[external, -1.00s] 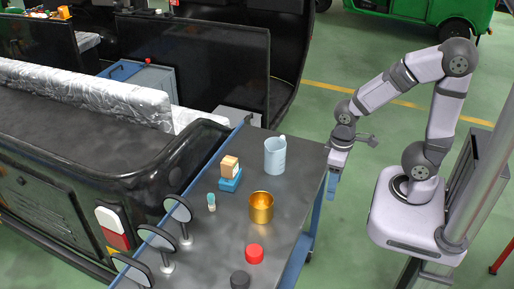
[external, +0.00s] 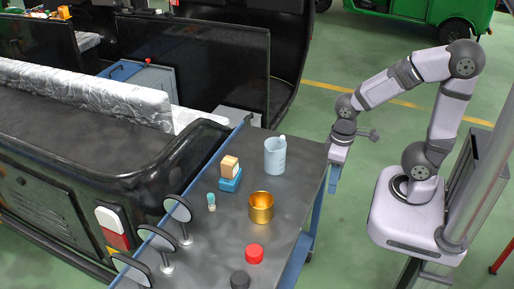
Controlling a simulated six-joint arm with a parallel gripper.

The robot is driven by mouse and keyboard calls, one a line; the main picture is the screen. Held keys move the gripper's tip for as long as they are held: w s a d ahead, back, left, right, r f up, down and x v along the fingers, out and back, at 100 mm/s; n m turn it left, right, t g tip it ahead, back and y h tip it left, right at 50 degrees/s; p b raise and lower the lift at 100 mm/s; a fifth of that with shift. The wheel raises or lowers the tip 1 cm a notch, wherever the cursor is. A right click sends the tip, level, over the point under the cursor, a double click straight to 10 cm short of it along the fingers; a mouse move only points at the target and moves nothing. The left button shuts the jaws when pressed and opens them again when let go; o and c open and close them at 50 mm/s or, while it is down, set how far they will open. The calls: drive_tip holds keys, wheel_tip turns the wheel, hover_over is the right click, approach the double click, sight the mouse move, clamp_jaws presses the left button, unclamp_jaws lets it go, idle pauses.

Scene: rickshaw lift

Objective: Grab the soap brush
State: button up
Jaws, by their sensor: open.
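No object is clear enough to name as the soap brush for certain. One candidate is the small teal-topped, pale item (external: 211,202) standing on the dark table (external: 225,230). Another is the blue block (external: 231,182) with a wooden block (external: 229,165) on top of it. My gripper (external: 336,166) is at the table's right edge, right of the clear bluish beaker, well apart from both candidates. It is open and appears empty. Its fingers are small in this view.
The beaker (external: 275,156) stands at the table's back, nearest my gripper. Several round mirrors (external: 177,208) line the left edge. A black rickshaw (external: 110,160) borders the left.

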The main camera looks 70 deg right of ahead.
drive_tip(key=w+a+r+t+y+b, duration=0.1)
drive_tip(key=w+a+r+t+b, duration=0.3)
drive_tip(key=w, duration=0.7)
drive_tip(key=w+a+r+t+y+b, duration=0.1)
drive_tip(key=w+a+r+t, duration=0.2)
drive_tip(key=w+a, duration=0.55)
drive_tip(key=w+a+r+t+y+b, duration=0.1)
drive_tip(key=w+a+r+t+b, duration=0.25)
drive_tip(key=w, duration=0.85)
drive_tip(key=m+h+b, duration=0.8)
drive_tip(key=h, duration=0.4)
hover_over(211, 201)
drive_tip(key=s+a, duration=0.2)
wheel_tip(211, 201, down, 8)
drive_tip(key=shift+g, duration=0.25)
drive_tip(key=f, duration=1.3)
drive_tip(key=shift+w+d+f+p, duration=0.1)
drive_tip(key=shift+w+d+p, duration=0.05)
drive_tip(key=shift+d+p, duration=0.2)
drive_tip(key=shift+f, duration=0.3)
drive_tip(key=shift+r+x, duration=0.15)
drive_tip(key=shift+x, duration=1.65)
drive_tip(key=shift+r+x, duration=0.1)
drive_tip(key=shift+x, duration=1.75)
drive_tip(key=shift+d, duration=0.15)
